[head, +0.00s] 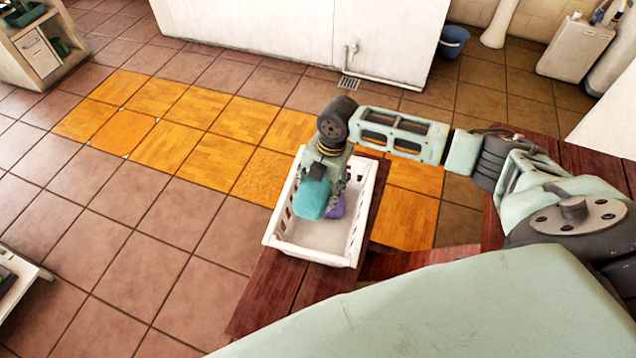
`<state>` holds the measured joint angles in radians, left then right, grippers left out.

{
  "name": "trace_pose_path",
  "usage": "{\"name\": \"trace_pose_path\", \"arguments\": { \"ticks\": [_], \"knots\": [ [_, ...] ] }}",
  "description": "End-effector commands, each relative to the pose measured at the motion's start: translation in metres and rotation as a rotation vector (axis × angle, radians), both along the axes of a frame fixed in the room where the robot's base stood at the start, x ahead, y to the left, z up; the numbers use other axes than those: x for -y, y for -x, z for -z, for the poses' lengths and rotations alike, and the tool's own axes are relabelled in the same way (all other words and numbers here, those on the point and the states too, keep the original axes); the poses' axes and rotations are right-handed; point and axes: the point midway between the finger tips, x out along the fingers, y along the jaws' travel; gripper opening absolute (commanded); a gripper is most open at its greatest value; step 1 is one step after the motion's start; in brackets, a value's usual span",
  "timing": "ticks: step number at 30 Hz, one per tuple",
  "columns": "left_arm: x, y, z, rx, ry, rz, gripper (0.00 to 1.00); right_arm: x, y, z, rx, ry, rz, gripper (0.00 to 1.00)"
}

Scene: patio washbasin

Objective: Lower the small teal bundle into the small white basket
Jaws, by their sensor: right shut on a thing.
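The small teal bundle (312,198) is in my right gripper (322,182), above the inside of the small white basket (284,243). The gripper points down and is shut on the bundle. I cannot tell whether the bundle touches the basket's floor. A purple item (336,208) shows just right of the bundle, partly hidden by the bundle and gripper. The basket stands upright on a dark red wooden surface (262,296). My left gripper is not in view.
The basket's front floor is bare. A blue bucket (453,41) stands by the white wall (300,35) at the back. Yellow-orange tiles (170,140) cross the brown tiled floor. A shelf unit (38,45) is at the far left, with clear floor between.

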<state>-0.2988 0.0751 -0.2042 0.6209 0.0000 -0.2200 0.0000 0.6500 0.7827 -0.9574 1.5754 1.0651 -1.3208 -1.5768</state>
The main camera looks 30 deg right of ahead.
Motion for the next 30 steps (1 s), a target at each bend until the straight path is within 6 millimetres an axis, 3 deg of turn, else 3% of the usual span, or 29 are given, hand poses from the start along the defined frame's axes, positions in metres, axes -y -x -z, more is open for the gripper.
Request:
{"name": "trace_pose_path", "arguments": {
  "ticks": [11,24,30],
  "knots": [
    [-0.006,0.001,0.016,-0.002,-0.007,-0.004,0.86,0.002,-0.004,0.017,0.0,0.0,-0.051,0.35],
    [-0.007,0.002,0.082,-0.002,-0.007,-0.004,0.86,0.002,-0.004,0.082,0.001,0.0,-0.05,0.35],
    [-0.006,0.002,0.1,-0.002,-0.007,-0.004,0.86,0.002,-0.004,0.099,0.002,0.001,-0.049,0.35]
  ]
}}
